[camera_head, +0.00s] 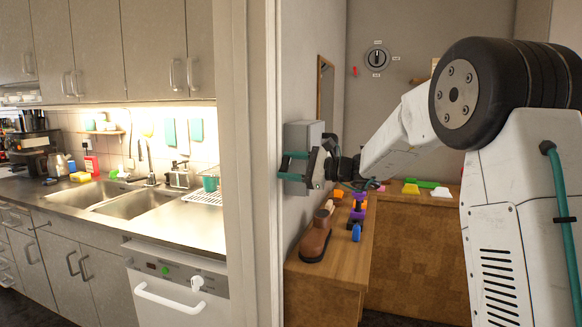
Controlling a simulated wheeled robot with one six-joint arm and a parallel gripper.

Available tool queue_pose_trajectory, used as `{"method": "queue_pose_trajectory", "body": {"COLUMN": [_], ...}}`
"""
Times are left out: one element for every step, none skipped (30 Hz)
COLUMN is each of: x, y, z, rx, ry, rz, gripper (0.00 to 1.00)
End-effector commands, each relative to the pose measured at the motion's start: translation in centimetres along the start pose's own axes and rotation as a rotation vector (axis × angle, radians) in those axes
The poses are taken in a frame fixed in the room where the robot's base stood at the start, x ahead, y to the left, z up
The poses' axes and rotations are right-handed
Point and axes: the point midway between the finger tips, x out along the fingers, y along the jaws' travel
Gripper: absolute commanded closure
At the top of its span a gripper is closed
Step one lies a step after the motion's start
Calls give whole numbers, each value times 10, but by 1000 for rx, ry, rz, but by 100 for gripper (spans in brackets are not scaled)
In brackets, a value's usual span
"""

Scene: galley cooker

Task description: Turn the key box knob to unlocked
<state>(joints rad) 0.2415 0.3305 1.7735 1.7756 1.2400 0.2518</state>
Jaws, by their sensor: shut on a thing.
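The key box (303,132) is a grey box on the side wall just right of the door frame. My gripper (291,166) reaches it from the right, with its teal-edged fingers at the box's lower front. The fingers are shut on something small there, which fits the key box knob. The knob itself is hidden by the fingers, so its angle and any markings cannot be read.
A round dial (377,58) with small labels is on the back wall. The door frame (262,200) stands close left of my gripper. A kitchen counter with a sink (137,204) is farther left.

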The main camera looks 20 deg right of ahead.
Motion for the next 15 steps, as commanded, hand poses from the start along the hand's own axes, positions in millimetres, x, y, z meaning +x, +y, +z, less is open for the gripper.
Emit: {"method": "queue_pose_trajectory", "body": {"x": [-1, -1, -1, -1, -1, -1, -1, -1, -1, -1, -1, -1, -1, -1, -1], "y": [2, 2, 2, 2, 2, 2, 2, 2, 2, 2, 2, 2, 2, 2, 2], "z": [-1, -1, -1, -1, -1, -1, -1, -1, -1, -1, -1, -1, -1, -1, -1], "rx": [-39, -67, -105, -134, -162, -200, -229, -257, -295, -323, -351, -389, -416, -443, -478], "ry": [1, 0, 0, 0, 0, 0, 0, 0, 0, 0, 0, 0, 0, 0, 0], "rz": [4, 4, 4, 4, 4, 4, 4, 4, 4, 4, 4, 4, 4, 4, 4], "gripper": [70, 70, 70, 70, 70, 70, 70, 70, 70, 70, 70, 70, 70, 70, 70]}}
